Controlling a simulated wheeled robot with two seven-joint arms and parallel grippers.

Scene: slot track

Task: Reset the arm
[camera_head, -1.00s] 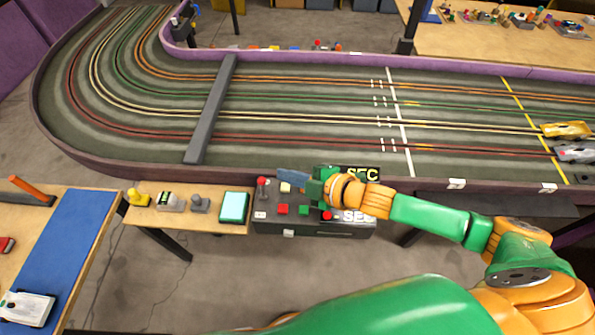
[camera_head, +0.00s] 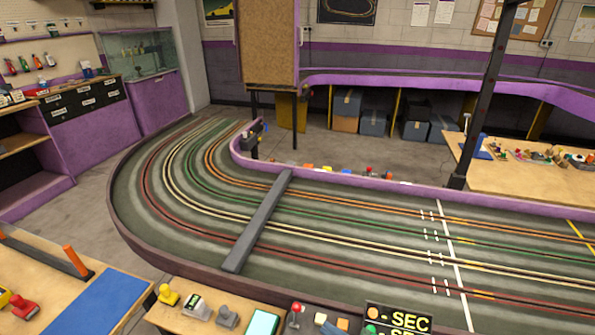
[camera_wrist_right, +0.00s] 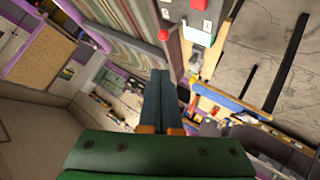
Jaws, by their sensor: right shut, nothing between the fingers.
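My right gripper (camera_head: 324,322) shows only as a blue fingertip at the bottom edge of the head view, by the control box. In the right wrist view its two blue fingers (camera_wrist_right: 160,98) lie together, shut, with nothing between them. The control box has a red-knobbed lever (camera_head: 297,309), and the red knob also shows in the wrist view (camera_wrist_right: 163,35), beyond the fingertips. Most of the box and my right arm are cut off below the head view. My left gripper is not in view.
The slot track (camera_head: 350,262) curves behind the box, crossed by a grey bar (camera_head: 257,222). A black SEC sign (camera_head: 397,318) stands at the bottom. Small levers and a cyan pad (camera_head: 263,323) sit on a side table. A dark post (camera_head: 485,100) rises at right.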

